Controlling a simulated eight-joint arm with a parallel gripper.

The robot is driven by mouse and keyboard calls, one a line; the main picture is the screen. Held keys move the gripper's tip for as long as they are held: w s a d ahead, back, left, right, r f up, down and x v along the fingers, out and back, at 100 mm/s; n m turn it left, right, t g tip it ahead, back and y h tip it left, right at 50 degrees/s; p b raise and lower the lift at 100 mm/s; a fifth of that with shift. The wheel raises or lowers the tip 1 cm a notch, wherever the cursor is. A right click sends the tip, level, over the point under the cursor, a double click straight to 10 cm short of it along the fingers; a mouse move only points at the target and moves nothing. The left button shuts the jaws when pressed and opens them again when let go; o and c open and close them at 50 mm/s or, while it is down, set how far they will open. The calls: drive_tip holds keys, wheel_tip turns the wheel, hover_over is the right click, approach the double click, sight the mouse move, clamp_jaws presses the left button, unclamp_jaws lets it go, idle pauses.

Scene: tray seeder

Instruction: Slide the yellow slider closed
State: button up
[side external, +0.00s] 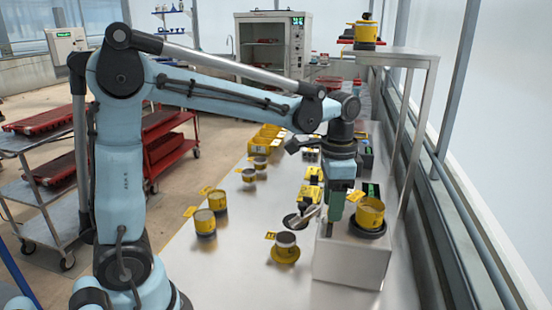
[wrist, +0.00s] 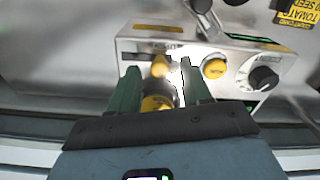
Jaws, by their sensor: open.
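My gripper (wrist: 159,70) is open, its two green fingers pointing down at a light-coloured panel in the wrist view. A small yellow piece (wrist: 160,64), which seems to be the yellow slider, shows between the fingertips beside a bright glare patch. I cannot tell whether a finger touches it. In the side external view my gripper (side external: 329,226) is low over the left part of a metal box (side external: 350,262). The slider cannot be made out there.
A yellow button (wrist: 214,68) and a black knob (wrist: 263,77) sit right of the fingers. A yellow cup (side external: 370,213) stands on the box, close right of my gripper. Another yellow cup (side external: 285,252) stands left of the box. Bench (side external: 225,265) is bare at front left.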

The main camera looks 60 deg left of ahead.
sight(329, 234)
drive_tip(key=shift+f, duration=0.2)
clamp_jaws()
idle(0.3)
drive_tip(key=shift+d, duration=0.1)
drive_tip(key=shift+s+d, duration=1.35)
drive_tip(key=shift+s, duration=0.1)
unclamp_jaws()
